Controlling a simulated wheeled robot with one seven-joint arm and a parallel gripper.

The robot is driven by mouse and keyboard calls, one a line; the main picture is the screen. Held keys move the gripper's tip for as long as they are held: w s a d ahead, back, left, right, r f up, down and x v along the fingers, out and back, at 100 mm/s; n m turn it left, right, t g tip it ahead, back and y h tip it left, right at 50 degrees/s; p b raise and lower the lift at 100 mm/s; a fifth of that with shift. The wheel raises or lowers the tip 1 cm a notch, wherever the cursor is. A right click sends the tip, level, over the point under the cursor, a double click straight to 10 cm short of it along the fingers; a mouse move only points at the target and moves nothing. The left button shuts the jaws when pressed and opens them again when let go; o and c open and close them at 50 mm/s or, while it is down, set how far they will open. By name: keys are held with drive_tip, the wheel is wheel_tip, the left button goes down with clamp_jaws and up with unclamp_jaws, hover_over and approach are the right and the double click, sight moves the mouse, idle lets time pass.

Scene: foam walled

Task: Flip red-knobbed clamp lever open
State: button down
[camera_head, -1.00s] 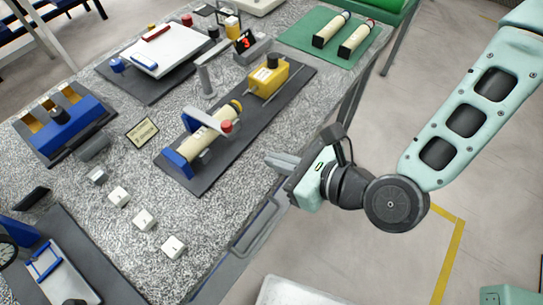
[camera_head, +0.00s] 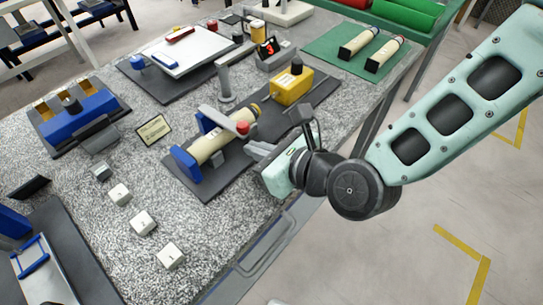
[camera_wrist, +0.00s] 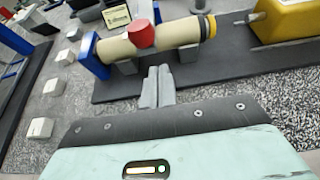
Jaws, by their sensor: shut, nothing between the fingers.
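The clamp's red knob (camera_head: 242,127) sits at the end of a grey lever arm (camera_head: 216,119) that lies across a cream cylinder (camera_head: 211,149). The cylinder rests in a fixture with a blue end plate (camera_head: 187,164) on a dark mat (camera_head: 205,188). My gripper (camera_head: 251,149) is shut and empty, its fingertips just in front of the cylinder and close to the knob. In the wrist view the shut fingers (camera_wrist: 158,72) point at the cylinder, just below and right of the red knob (camera_wrist: 141,34). I cannot tell whether they touch anything.
A yellow box (camera_head: 291,87) stands on the same mat, behind my gripper. A grey post (camera_head: 226,84) rises behind the clamp. Several white cubes (camera_head: 143,222) lie at the front left. A green mat (camera_head: 340,60) with two cylinders is at the back right.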

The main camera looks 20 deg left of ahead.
drive_tip(key=shift+a+r, duration=0.1)
drive_tip(key=shift+r, duration=0.9)
drive_tip(key=shift+p, duration=0.3)
